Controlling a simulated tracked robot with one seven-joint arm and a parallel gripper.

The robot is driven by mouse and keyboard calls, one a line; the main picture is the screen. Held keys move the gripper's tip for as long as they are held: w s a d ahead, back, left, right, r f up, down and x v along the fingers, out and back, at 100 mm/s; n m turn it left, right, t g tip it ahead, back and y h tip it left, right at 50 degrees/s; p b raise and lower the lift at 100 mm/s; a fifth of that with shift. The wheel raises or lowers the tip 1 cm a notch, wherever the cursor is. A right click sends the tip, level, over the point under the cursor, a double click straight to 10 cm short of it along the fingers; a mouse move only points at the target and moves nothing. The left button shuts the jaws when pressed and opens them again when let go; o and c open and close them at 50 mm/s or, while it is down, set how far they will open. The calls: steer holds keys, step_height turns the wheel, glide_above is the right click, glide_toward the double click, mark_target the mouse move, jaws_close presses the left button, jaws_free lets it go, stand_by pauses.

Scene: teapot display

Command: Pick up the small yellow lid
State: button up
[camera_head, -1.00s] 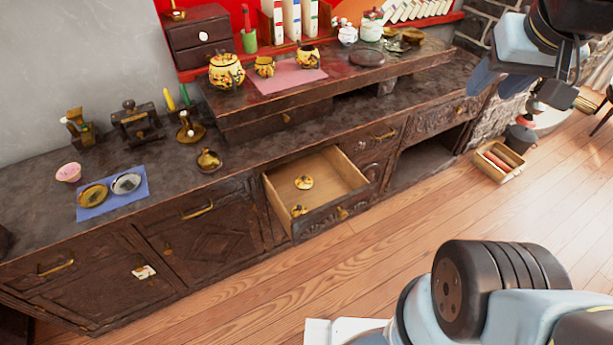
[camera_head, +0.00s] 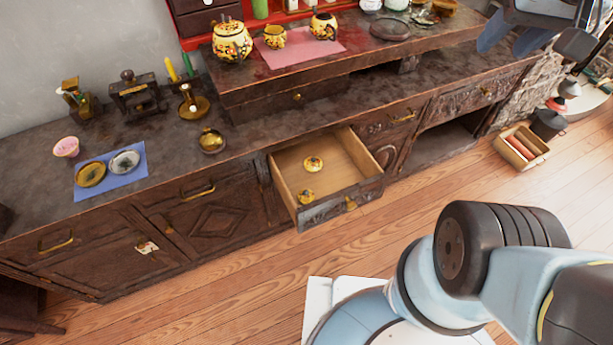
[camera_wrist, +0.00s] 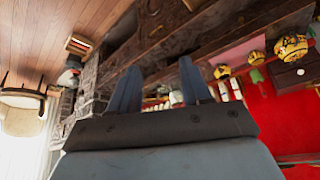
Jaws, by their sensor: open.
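Two small yellow lids with dark markings lie in the open drawer: a rear lid (camera_head: 313,163) on the drawer floor and a front lid (camera_head: 306,196) near the front left corner. They look close in size in the head view. My gripper (camera_head: 513,38) is at the top right of the head view, high and far to the right of the drawer. In the wrist view, the two fingers of my gripper (camera_wrist: 160,84) stand apart with nothing between them. I cannot make out the lids in the wrist view.
The wooden drawer (camera_head: 352,157) sticks out below the countertop. A yellow teapot (camera_head: 232,42) and two smaller yellow vessels stand on the raised shelf. A brass pot (camera_head: 212,141) sits on the counter left of the drawer.

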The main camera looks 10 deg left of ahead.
steer(key=w+a+f+m+g+y, duration=0.2)
steer(key=w+a+f+g, duration=0.4)
steer(key=w+f, duration=0.5)
steer(key=w+a+f+m+g+y, duration=0.1)
steer(key=w+a+f+g+y, duration=0.2)
steer(key=w+a+f, duration=0.8)
steer(key=s+a+f+m+g+y, duration=0.1)
steer(key=a+f+m+g, duration=0.1)
steer(key=f, duration=0.8)
steer(key=s+a+f+m+g+y, duration=0.1)
steer(key=f, duration=0.8)
steer(key=m+g+y, duration=0.2)
steer(key=m, duration=0.1)
glide_toward(307, 191)
steer(key=shift+s+a+f, duration=0.1)
steer(key=shift+s+a, duration=0.7)
steer(key=shift+s, duration=0.15)
steer(key=shift+s+f, duration=0.2)
steer(key=shift+f, duration=0.1)
steer(key=shift+s+a+f, duration=0.3)
steer(key=shift+a+f, duration=0.05)
steer(key=shift+w+x, duration=0.25)
steer(key=shift+x, duration=3.05)
steer(key=shift+a+f, duration=0.1)
steer(key=shift+f, duration=0.05)
